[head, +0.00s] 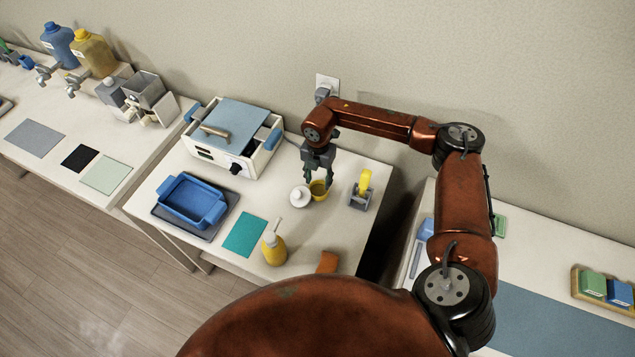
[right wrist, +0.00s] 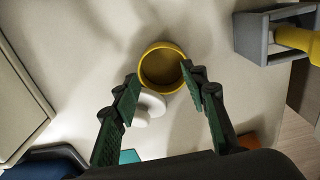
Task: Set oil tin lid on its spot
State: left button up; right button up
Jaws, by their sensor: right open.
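The oil tin (head: 320,190) is a small round yellow tin, open at the top, on the middle table; it also shows in the right wrist view (right wrist: 163,68). A round white lid with a knob (head: 299,197) is close beside the tin on its left; in the right wrist view the lid (right wrist: 150,104) is partly hidden behind a finger. I cannot tell whether lid and tin touch. My right gripper (head: 318,176) points down over the tin, open, with nothing held between its fingers (right wrist: 160,75). My left gripper is not in view.
A white warmer with a blue lid (head: 233,127) stands behind left. A blue tray (head: 190,200), teal mat (head: 245,235) and yellow pump bottle (head: 274,247) are in front. A grey holder with a yellow item (head: 361,192) stands right of the tin, near the table's right edge.

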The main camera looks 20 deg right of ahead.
jog(key=shift+s+r, duration=0.4)
jog(key=shift+s, duration=0.3)
jog(key=shift+w+f, duration=0.4)
jog(key=shift+w, duration=0.25)
jog(key=shift+s+r, duration=0.1)
jog(key=shift+s, duration=0.05)
jog(key=shift+s+a+r, duration=0.1)
jog(key=shift+w+a, duration=0.3)
jog(key=shift+w, duration=0.25)
jog(key=shift+w+a+b, duration=0.45)
jog(key=shift+a+b, duration=0.05)
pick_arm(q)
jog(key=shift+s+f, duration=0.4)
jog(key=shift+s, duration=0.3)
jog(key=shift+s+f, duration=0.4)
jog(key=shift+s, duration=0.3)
pick_arm(e)
jog(key=shift+w+a, duration=0.3)
jog(key=shift+w, duration=0.1)
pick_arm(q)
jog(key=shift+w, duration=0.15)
pick_arm(e)
jog(key=shift+w+a, duration=0.15)
pick_arm(q)
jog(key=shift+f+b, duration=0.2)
jog(key=shift+b, duration=0.2)
pick_arm(e)
jog(key=shift+w+a, duration=0.25)
